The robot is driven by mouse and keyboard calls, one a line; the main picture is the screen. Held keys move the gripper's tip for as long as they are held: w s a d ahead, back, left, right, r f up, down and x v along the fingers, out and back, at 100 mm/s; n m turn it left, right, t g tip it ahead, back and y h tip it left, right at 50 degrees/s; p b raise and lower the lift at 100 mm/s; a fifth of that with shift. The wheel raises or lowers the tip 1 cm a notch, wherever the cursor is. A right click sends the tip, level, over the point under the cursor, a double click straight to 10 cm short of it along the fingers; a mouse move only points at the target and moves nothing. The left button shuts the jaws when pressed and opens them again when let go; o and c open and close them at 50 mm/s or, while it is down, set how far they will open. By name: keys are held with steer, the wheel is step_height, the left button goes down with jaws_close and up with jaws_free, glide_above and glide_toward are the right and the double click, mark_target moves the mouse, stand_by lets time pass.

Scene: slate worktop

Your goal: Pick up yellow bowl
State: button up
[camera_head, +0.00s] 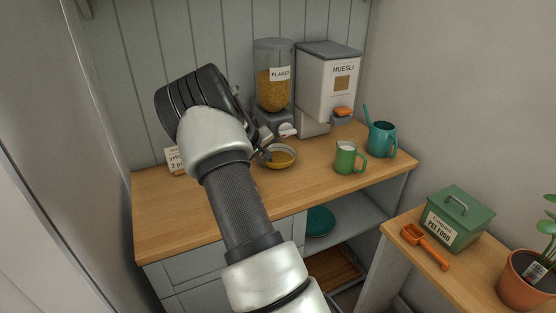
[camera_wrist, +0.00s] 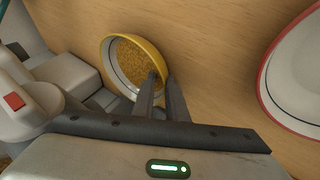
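The yellow bowl (camera_head: 281,163) sits on the wooden counter top, partly behind my gripper in the head view. In the wrist view the yellow bowl (camera_wrist: 150,50) is pale inside and holds golden flakes. My gripper (camera_wrist: 162,77) reaches its right rim. The two dark fingers stand a little apart, one over the inside of the bowl and one just outside the rim. A gap shows between them, and I see no clear contact with the rim. In the head view the fingertips (camera_head: 266,155) are small and at the bowl's left side.
A flakes dispenser (camera_head: 273,92) and a muesli box (camera_head: 328,85) stand behind the bowl. A red-rimmed white dish (camera_wrist: 297,75) lies close right in the wrist view.

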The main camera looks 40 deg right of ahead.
jaws_close()
steer(key=shift+r, duration=0.1)
